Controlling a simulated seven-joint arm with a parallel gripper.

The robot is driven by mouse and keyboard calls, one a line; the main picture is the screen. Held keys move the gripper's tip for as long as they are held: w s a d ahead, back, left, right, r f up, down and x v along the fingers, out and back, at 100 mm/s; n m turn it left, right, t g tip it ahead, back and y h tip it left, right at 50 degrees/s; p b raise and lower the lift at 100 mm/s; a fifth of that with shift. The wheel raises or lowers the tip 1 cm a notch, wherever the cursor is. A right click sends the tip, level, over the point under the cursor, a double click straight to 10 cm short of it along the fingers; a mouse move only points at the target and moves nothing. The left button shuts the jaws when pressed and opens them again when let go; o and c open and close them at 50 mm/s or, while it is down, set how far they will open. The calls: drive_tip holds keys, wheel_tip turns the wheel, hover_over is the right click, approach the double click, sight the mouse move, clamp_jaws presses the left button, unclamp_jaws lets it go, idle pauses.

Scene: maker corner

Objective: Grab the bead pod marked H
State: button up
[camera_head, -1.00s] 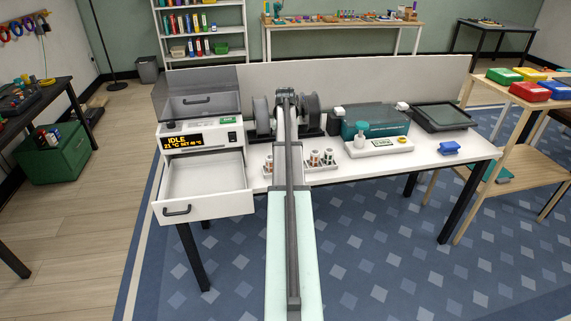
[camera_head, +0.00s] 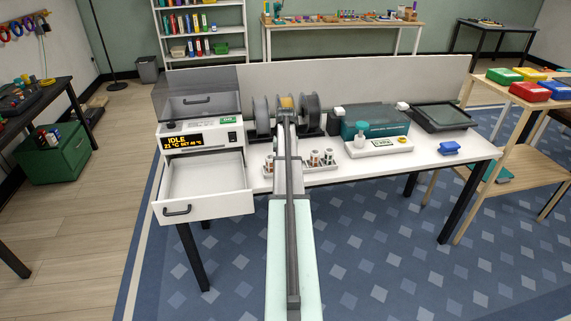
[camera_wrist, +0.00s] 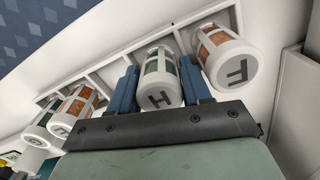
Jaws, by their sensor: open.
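The bead pod marked H (camera_wrist: 160,92) has a white cap and a cage with dark green filling. It sits in the pod rack (camera_wrist: 108,72), tilted in the wrist view. My gripper (camera_wrist: 158,70) is open, with one blue finger on each side of this pod. Whether the fingers touch it I cannot tell. The pod marked F (camera_wrist: 230,65), with orange-brown filling, is just right of the right finger. In the head view, pods (camera_head: 315,158) show in the rack, but my arm hides my gripper and the H pod.
Two more pods stand left in the wrist view, one orange (camera_wrist: 76,108) and one green (camera_wrist: 42,127). An open drawer (camera_head: 203,188) juts out left. Spools (camera_head: 262,115) stand behind.

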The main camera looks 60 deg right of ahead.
drive_tip(key=c, duration=0.7)
